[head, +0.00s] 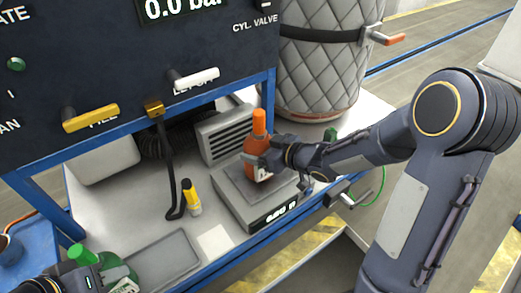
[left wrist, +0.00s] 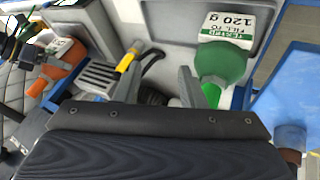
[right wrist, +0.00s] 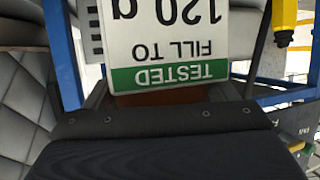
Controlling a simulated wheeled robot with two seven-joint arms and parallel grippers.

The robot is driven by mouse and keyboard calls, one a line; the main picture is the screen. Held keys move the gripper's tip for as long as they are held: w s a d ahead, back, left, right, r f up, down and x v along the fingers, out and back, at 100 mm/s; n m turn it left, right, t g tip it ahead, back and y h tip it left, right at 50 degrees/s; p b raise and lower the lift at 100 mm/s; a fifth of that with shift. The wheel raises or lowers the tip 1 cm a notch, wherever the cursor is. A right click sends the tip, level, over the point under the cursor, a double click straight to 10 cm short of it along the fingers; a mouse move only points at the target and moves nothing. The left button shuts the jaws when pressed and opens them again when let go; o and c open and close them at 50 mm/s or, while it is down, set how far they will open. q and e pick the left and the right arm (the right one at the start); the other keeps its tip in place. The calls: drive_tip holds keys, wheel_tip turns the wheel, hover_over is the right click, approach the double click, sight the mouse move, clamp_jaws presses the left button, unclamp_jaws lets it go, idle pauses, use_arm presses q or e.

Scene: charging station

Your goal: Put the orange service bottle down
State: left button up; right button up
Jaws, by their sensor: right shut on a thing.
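The orange service bottle (head: 259,142) stands roughly upright over the plate of a grey scale (head: 231,188); I cannot tell whether its base touches the plate. My right gripper (head: 262,158) is shut on the bottle from the right. In the right wrist view, the bottle's white and green label (right wrist: 168,45) fills the space between the fingers. The bottle also shows at the left of the left wrist view (left wrist: 62,70). My left gripper (left wrist: 158,85) is open and empty, beside a green bottle (left wrist: 222,62) that is outside its fingers.
A grey tray (head: 165,262) lies at the bench's front left. A vented grey box (head: 225,135) is behind the scale. A quilted cylinder (head: 320,70) stands behind right. The panel with handles overhangs the bench.

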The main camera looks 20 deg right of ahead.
drive_tip(key=shift+f, duration=0.2)
drive_tip(key=shift+f, duration=0.2)
drive_tip(key=o, duration=1.3)
drive_tip(key=shift+r, duration=0.15)
